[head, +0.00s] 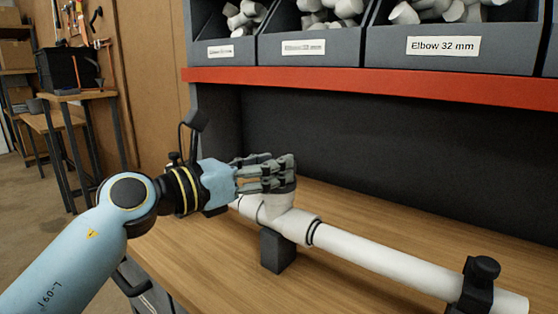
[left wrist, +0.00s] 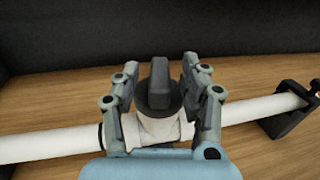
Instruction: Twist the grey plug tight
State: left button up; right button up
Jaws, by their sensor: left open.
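The grey plug (left wrist: 159,88) shows in the left wrist view as a dark round cap with an upright grip bar. It sits on the branch of a white pipe fitting (left wrist: 157,130). My left gripper (left wrist: 160,72) is open, with one finger on each side of the plug's bar and visible gaps to it. In the head view my left gripper (head: 283,170) reaches over the white fitting (head: 298,226), and its fingers hide the plug. How far the plug is screwed in cannot be told. My right gripper is in neither view.
The white pipe (head: 390,262) runs along the wooden bench (head: 220,264). A black support block (head: 278,252) and a black clamp (head: 478,288) hold it. Grey bins (head: 318,46) of white fittings stand above a red shelf edge (head: 360,86). The front bench is clear.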

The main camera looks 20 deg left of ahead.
pick_arm(q)
jog(key=shift+x, duration=1.1)
grip_shut()
